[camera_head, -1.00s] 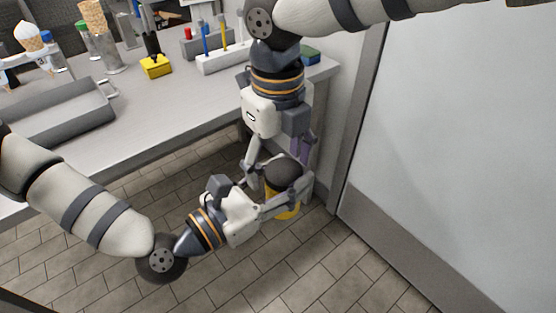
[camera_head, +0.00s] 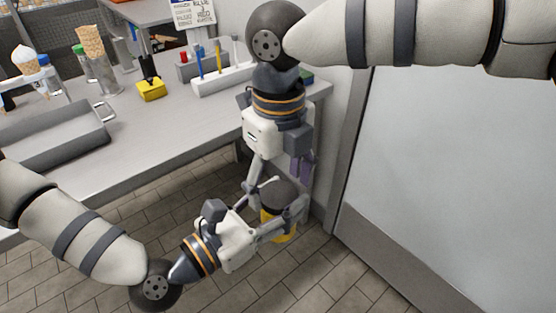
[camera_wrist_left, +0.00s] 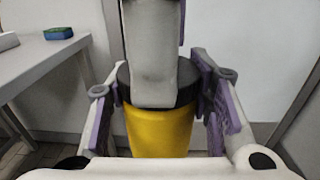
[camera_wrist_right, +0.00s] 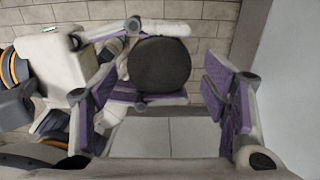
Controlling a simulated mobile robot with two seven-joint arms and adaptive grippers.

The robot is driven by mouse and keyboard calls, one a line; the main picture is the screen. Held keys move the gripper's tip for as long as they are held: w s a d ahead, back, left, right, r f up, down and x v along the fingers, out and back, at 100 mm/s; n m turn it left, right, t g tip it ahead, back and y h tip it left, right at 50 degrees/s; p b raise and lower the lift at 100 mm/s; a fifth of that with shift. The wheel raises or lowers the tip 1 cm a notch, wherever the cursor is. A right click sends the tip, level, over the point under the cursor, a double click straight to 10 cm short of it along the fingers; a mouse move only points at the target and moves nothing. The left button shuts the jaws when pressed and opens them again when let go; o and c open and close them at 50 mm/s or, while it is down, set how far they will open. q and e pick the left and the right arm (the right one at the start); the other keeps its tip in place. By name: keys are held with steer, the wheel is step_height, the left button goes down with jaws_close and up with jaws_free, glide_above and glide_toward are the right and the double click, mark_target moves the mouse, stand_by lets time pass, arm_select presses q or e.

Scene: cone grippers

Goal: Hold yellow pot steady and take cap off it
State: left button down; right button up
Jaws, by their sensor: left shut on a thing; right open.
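The yellow pot (camera_head: 279,228) is upright above the floor, beside the worktable, with its dark round cap (camera_head: 279,193) on top. My left gripper (camera_wrist_left: 160,112) is shut around the pot's upper sides, with purple pads on either side in the left wrist view. The pot's yellow wall (camera_wrist_left: 160,137) shows there, with part of the cap hidden by a finger of my right gripper. My right gripper (camera_wrist_right: 160,100) is open and points down from above. In the right wrist view the cap (camera_wrist_right: 160,66) lies off the centre between its fingers, toward the upper edge.
The grey worktable (camera_head: 185,128) at the left holds a grey tray (camera_head: 60,137), a yellow brush (camera_head: 151,91) and a white holder (camera_head: 222,79) with tools. A pale panel (camera_head: 450,170) stands at the right. Tiled floor lies below.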

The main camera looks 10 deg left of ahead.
steer(key=shift+f, duration=0.55)
steer(key=c, duration=1.2)
steer(key=o, duration=1.3)
steer(key=shift+c, duration=0.2)
step_height(320, 180, up, 5)
steer(key=shift+f, duration=0.3)
